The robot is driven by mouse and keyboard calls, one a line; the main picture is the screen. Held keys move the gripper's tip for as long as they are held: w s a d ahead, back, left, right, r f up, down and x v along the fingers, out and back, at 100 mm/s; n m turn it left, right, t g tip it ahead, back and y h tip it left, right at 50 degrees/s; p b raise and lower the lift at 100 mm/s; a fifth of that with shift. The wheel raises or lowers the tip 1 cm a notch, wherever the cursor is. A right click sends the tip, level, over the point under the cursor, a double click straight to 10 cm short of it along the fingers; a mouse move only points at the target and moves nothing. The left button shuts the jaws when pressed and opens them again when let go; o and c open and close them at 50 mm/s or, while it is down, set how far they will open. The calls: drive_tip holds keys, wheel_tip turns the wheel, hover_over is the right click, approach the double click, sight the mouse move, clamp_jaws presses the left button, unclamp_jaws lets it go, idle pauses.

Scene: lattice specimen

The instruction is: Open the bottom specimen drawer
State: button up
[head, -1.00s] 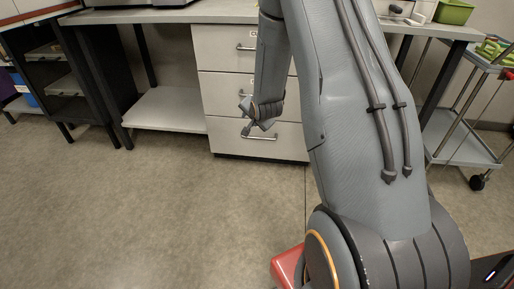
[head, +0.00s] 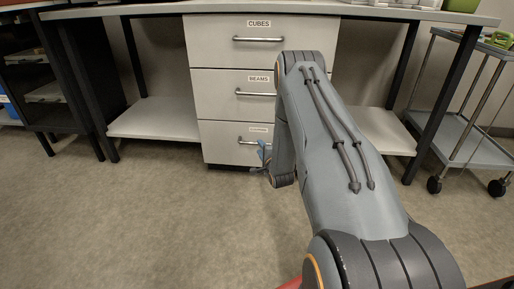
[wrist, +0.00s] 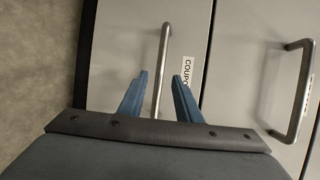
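The bottom drawer (head: 220,146) is the lowest of three pale drawers in the head view, and its front looks flush with those above. Its metal bar handle (head: 245,141) is partly hidden by my gripper (head: 262,157). In the wrist view, the bottom drawer front (wrist: 115,50) carries a label reading "COUPO…", cut off by a finger. My gripper (wrist: 160,75) is open there, with one blue finger on each side of the handle (wrist: 163,55). A gap shows between each finger and the bar, and no contact is visible.
The middle drawer (head: 220,95), labelled BEAMS, and the top drawer (head: 215,40), labelled CUBES, look shut. A low shelf (head: 155,118) lies left of the drawers. A wheeled cart (head: 470,140) stands at right. The floor (head: 130,220) in front is clear.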

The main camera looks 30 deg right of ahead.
drive_tip(key=b+x, duration=0.2)
drive_tip(key=x, duration=0.3)
drive_tip(key=shift+w+f, duration=0.15)
drive_tip(key=shift+w, duration=0.25)
drive_tip(key=shift+c, duration=0.3)
clamp_jaws()
